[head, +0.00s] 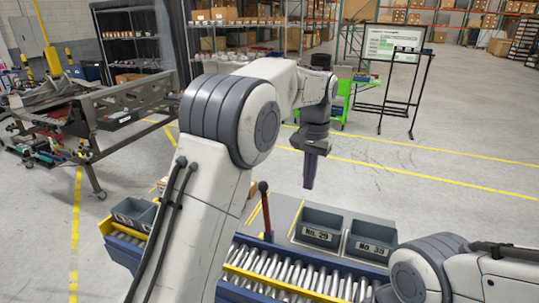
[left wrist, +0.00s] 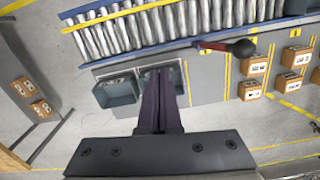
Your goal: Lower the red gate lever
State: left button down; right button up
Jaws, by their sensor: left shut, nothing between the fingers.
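The red gate lever (head: 266,214) stands up, slightly tilted, beside the roller conveyor in the head view, with a dark ball knob on top. In the left wrist view the lever (left wrist: 214,46) lies across the upper right, its knob toward the right. My left gripper (head: 309,185) points down, to the right of the lever and above the bins, apart from it. Its dark fingers (left wrist: 159,76) are shut and empty in the left wrist view. My right arm shows at the lower right of the head view, but its gripper is out of sight.
The roller conveyor (head: 290,277) has blue rails and a yellow bar. Grey bins labelled No. 29 (head: 318,236) and a neighbouring one (head: 372,248) stand behind it. Several small cardboard boxes (left wrist: 252,89) show in the left wrist view. My left arm covers part of the conveyor.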

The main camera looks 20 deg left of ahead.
pick_arm(q)
jog(key=w+a+r+n+p, duration=0.2)
jog(key=w+a+r+p, duration=0.2)
jog(key=w+a, duration=0.3)
jog(key=a, duration=0.5)
jog(key=shift+w+a+n, duration=0.3)
jog(key=shift+w, duration=0.05)
pick_arm(e)
notch_tip(320, 180, up, 6)
jog(key=shift+r, duration=0.15)
pick_arm(q)
jog(key=s+f+p, duration=0.4)
jog(key=f, duration=0.4)
jog(key=shift+s+f+p, duration=0.15)
jog(key=shift+s+p, duration=0.05)
jog(key=shift+p, duration=0.1)
pick_arm(e)
notch_tip(320, 180, up, 4)
jog(key=shift+r, duration=0.1)
